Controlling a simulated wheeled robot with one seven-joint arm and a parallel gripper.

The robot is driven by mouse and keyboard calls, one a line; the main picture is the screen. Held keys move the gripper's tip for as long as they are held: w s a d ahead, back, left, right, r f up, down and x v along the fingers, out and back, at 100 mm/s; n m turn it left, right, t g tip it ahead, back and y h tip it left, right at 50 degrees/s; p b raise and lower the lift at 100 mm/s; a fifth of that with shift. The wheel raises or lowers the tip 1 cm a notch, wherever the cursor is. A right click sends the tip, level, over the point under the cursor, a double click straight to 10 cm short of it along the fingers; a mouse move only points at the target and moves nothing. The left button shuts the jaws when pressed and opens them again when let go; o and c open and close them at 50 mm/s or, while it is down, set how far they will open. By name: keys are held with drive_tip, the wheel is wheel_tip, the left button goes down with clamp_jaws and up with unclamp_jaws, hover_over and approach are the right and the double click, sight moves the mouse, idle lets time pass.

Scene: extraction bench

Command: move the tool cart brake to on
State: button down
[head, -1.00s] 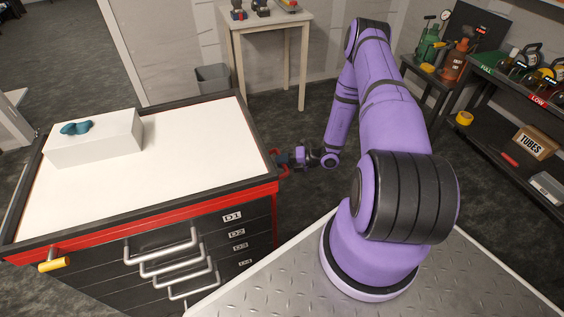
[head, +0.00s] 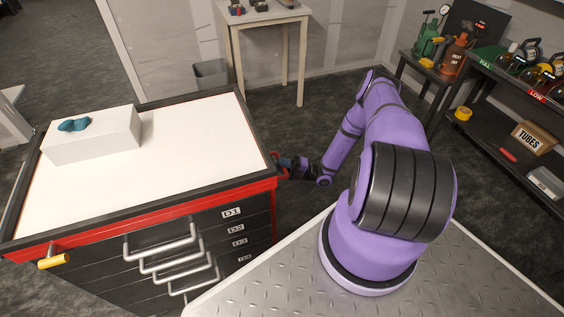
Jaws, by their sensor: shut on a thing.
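The tool cart (head: 88,222) stands at the left, with a red band under its white top and dark drawers in front. My gripper (head: 287,168) is at the cart's right side, just below the top edge, small in view and partly dark. It is shut on a red part (head: 281,172) at that side, which looks like a handle or lever. Its full shape and the fingertips are hard to make out. A yellow-gripped lever (head: 53,261) sticks out at the cart's front left corner, apart from my gripper. I cannot tell which of these is the brake, nor read any brake marking.
A white box (head: 92,146) with a teal object (head: 74,124) on it sits on the cart top. A small table (head: 262,20) and a grey bin (head: 211,74) stand behind. A dark shelf (head: 505,140) with bottles and boxes is at the right. Open floor lies between.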

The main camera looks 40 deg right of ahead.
drive_tip(key=shift+a+f+m+t+y, duration=0.25)
drive_tip(key=shift+f+m+t, duration=0.25)
drive_tip(key=shift+t, duration=0.2)
drive_tip(key=shift+a+f+m+t+y, duration=0.1)
drive_tip(key=shift+f+m+t+y, duration=0.25)
drive_tip(key=shift+f+t, duration=0.3)
drive_tip(key=c, duration=1.1)
unclamp_jaws()
drive_tip(key=shift+o, duration=0.2)
drive_tip(key=v, duration=1)
drive_tip(key=shift+s+d+f, duration=0.2)
